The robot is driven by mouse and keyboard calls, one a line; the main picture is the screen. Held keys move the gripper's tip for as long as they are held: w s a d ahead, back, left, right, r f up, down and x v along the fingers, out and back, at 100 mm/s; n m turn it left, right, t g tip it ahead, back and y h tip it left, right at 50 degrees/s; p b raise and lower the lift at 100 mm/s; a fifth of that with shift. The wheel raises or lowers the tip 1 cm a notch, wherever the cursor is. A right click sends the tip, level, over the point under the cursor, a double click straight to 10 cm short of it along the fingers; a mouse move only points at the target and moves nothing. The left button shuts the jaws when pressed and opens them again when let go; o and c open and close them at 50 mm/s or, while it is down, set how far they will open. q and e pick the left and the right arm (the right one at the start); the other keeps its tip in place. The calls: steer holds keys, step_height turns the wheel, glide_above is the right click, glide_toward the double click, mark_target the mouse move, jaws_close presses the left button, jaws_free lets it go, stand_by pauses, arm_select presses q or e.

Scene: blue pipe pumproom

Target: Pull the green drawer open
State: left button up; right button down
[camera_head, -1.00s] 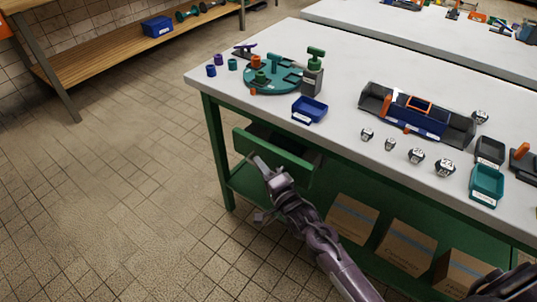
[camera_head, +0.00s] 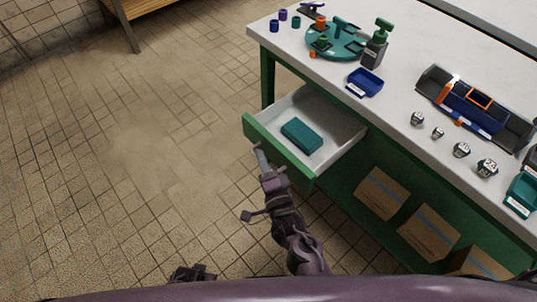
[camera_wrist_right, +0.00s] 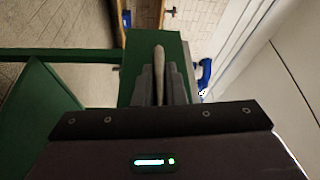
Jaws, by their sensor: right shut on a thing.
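The green drawer (camera_head: 281,146) is pulled well out from under the white-topped workbench, and its pale inside shows. A teal box (camera_head: 301,135) lies in it. My right gripper (camera_head: 262,162) is at the outer side of the drawer front. In the right wrist view its fingers (camera_wrist_right: 160,88) are shut on the light grey drawer handle (camera_wrist_right: 160,60), in front of the green drawer front (camera_wrist_right: 140,98). A dark part at the bottom of the head view looks like my left gripper (camera_head: 193,273), well away from the drawer; its jaws cannot be made out.
The bench top (camera_head: 400,85) holds a teal round fixture (camera_head: 335,42), a blue tray (camera_head: 365,82), a dark tool caddy (camera_head: 475,105) and several small labelled pieces. Cardboard boxes (camera_head: 428,232) stand on the lower shelf. The tiled floor left of the drawer is clear.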

steer(key=c, duration=1.5)
jaws_free()
arm_select(q)
steer(key=shift+s+a+f, duration=0.1)
steer(key=shift+s+f, duration=0.15)
steer(key=shift+s, duration=0.2)
arm_select(e)
steer(key=v, duration=0.8)
arm_select(q)
steer(key=shift+w+r, duration=0.1)
steer(key=shift+w, duration=0.15)
arm_select(e)
steer(key=shift+w, duration=0.1)
